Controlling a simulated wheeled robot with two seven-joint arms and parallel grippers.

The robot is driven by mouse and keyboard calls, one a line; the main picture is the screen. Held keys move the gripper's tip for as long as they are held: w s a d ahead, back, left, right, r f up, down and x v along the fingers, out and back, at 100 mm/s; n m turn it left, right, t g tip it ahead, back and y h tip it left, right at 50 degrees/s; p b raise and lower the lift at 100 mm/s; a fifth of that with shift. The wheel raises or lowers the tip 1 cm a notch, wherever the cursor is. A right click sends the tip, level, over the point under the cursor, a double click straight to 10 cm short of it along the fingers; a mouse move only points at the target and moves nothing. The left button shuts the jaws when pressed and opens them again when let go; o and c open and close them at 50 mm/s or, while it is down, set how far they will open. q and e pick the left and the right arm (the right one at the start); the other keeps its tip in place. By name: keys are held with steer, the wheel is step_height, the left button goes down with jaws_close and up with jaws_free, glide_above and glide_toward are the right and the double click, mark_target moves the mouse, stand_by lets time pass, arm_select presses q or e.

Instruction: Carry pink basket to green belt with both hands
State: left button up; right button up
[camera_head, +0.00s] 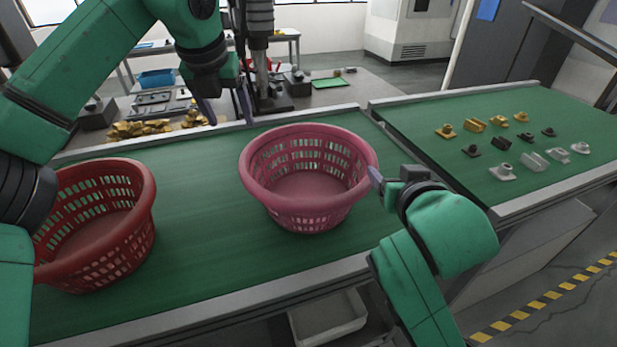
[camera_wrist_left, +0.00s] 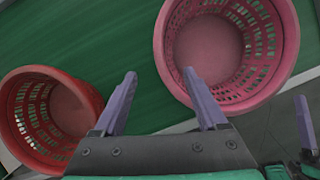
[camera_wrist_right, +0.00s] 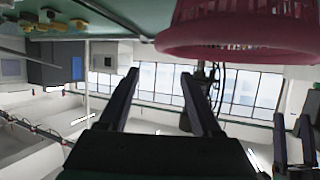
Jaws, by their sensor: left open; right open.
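The pink basket (camera_head: 308,208) stands upright and empty on the near green belt (camera_head: 200,255). It also shows in the left wrist view (camera_wrist_left: 205,42), and its rim crosses the top of the right wrist view (camera_wrist_right: 245,40). My left gripper (camera_head: 227,112) is open and empty above the belt's far side, beyond and left of the basket. My right gripper (camera_head: 387,178) is open at the basket's right side, its visible fingertip close to the rim; I cannot tell whether it touches. A second green belt (camera_head: 455,105) lies to the right, across a narrow gap.
A red basket (camera_head: 100,250) stands on the near belt at left, partly behind my left arm. Several small gold, dark and silver parts (camera_head: 503,172) lie on the right belt. Gold pieces (camera_head: 140,129) lie beyond the near belt. The belt between the baskets is clear.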

mark_target(246, 155)
arm_select(q)
steer(key=x, duration=1.5)
steer(key=shift+d, duration=0.1)
arm_select(e)
steer(key=x, duration=1.5)
steer(key=shift+f, duration=0.1)
steer(key=shift+s, duration=0.1)
arm_select(q)
steer(key=shift+s, duration=0.1)
steer(key=shift+r, duration=0.1)
steer(key=c, duration=0.9)
arm_select(e)
steer(key=c, duration=0.9)
arm_select(q)
jaws_close()
arm_select(e)
jaws_close()
